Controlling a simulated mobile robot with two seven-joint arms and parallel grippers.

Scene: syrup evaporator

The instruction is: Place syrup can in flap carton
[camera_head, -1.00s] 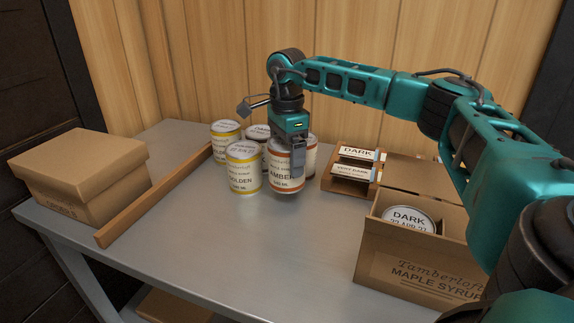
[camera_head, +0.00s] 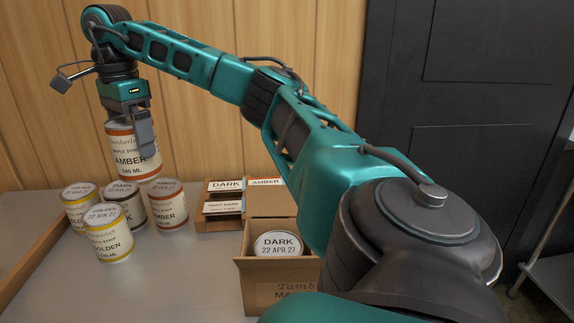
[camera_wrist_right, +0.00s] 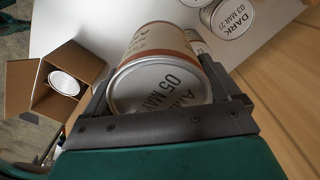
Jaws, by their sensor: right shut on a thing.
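My right gripper (camera_head: 130,128) is shut on an amber syrup can (camera_head: 128,158) with an orange band. It holds the can upright, clear above the other cans on the table. In the right wrist view the held can (camera_wrist_right: 155,75) sits between the fingers, its lid reading "AMBER 05 MAY". The open flap carton (camera_head: 258,292) stands to the right, with a dark can (camera_head: 279,244) inside. The carton also shows in the right wrist view (camera_wrist_right: 72,62). Part of it is hidden behind my right arm. My left gripper is out of view.
Golden cans (camera_head: 108,240), a dark can (camera_head: 126,205) and another amber can (camera_head: 167,207) stand below the held can. A wooden card rack (camera_head: 218,222) stands behind the carton. A wooden rail (camera_head: 30,258) borders the left. The table's (camera_head: 185,290) front is clear.

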